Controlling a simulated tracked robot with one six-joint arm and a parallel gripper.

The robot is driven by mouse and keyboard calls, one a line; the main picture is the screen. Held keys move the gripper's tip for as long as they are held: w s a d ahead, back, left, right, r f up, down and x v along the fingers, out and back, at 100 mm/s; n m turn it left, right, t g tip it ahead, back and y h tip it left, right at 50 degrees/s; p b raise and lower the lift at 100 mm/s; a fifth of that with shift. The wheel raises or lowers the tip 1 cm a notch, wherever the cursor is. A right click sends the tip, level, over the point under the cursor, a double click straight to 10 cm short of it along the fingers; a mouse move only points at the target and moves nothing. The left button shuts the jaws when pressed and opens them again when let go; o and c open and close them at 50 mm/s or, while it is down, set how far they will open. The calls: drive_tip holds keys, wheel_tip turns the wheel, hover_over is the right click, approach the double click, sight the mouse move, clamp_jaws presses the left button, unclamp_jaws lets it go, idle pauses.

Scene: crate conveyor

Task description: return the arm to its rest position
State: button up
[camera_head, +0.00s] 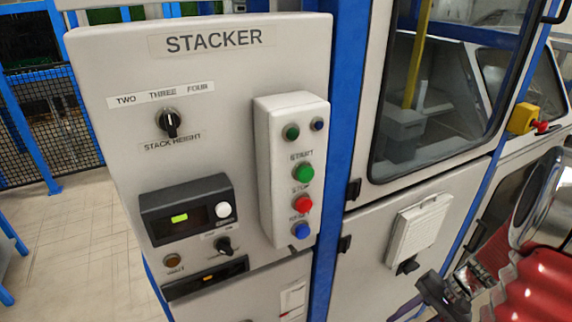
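My gripper (447,292) shows at the lower right edge, partly cut off by the frame. It is in front of the lower machine door, to the right of the control panel, and appears apart from both. Red and chrome arm parts (535,285) of mine fill the corner beside it. Its fingers are too small and dark to tell open from shut, and I see no object clearly held in it.
A grey STACKER panel (100,65) stands at left, with a stack height knob (169,122) and a raised button box (272,175). A windowed machine door (375,195) is to its right. A red-and-yellow emergency stop (524,119) juts out. Open floor (75,240) lies left.

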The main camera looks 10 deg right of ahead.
drive_tip(key=s+a+r+n+t+h, duration=0.1)
drive_tip(key=a+r+n+t+h, duration=0.1)
drive_tip(key=a+r+n, duration=0.3)
drive_tip(key=s+a+r+n+t+h, duration=0.1)
drive_tip(key=a+r+n+t+h, duration=0.2)
drive_tip(key=a+r, duration=1.1)
drive_tip(key=shift+s+r+n+h, duration=0.35)
drive_tip(key=shift+r+n+h, duration=0.85)
drive_tip(key=shift+r, duration=1.35)
drive_tip(key=shift+n+y, duration=0.3)
